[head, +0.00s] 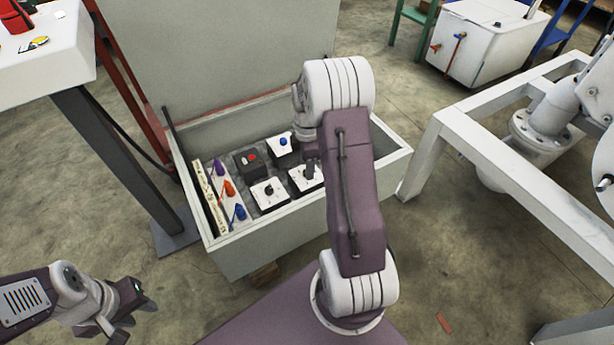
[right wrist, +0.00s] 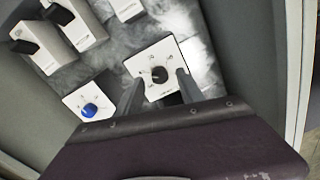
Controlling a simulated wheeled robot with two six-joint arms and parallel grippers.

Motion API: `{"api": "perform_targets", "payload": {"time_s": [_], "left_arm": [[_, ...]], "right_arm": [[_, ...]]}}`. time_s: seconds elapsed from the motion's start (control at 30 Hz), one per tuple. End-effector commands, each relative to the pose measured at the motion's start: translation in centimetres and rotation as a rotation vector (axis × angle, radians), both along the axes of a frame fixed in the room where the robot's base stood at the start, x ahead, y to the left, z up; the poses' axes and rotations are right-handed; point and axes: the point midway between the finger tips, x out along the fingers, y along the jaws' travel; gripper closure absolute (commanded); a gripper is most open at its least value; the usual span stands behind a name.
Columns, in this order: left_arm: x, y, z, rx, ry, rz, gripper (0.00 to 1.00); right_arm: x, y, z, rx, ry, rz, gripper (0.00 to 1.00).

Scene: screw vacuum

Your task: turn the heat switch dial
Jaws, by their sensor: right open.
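A white dial box with a black knob (right wrist: 159,74) is in the middle of the right wrist view. Its printed label is too small to read. My right gripper (right wrist: 160,86) is open, with one finger on each side of the knob's lower area; I cannot tell whether they touch it. In the head view my right gripper (head: 309,165) points down over a white box (head: 299,185) at the right of the panel and partly hides it. My left gripper (head: 128,312) is low at the left, away from the panel.
A dial with a blue knob (right wrist: 89,110) sits close beside the fingers. The panel also holds a black-knob box (head: 269,190), a black box with a red button (head: 247,162) and colored knobs (head: 230,188). A grey case wall (head: 295,212) surrounds them.

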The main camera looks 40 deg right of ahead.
Motion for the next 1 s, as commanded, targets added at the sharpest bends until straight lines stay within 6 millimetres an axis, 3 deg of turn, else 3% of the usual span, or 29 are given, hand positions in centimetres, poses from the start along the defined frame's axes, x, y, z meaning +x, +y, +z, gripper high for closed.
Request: {"api": "perform_targets", "payload": {"time_s": [0.03,0.07,0.33,0.5,0.77,1.0], "left_arm": [[0.0,0.0,-1.5,0.0,0.0,0.0,0.64],[0.0,0.0,-1.7,0.0,0.0,0.0,0.64],[0.0,0.0,-1.5,0.0,0.0,0.0,0.64],[0.0,0.0,-1.5,0.0,0.0,0.0,0.64],[0.0,0.0,-1.0,0.0,0.0,0.0,0.64],[0.0,0.0,1.4,0.0,0.0,0.0,0.64]], "right_arm": [[0.0,0.0,-1.6,0.0,0.0,0.0,0.55],[0.0,0.0,-1.9,0.0,0.0,0.0,0.55],[0.0,0.0,-1.8,0.0,-0.001,0.0,0.55],[0.0,0.0,-1.8,0.0,0.0,0.0,1.0],[0.0,0.0,-1.6,0.0,0.001,-0.014,1.0],[-0.1,0.1,-1.2,0.002,0.005,-0.116,1.0]]}}
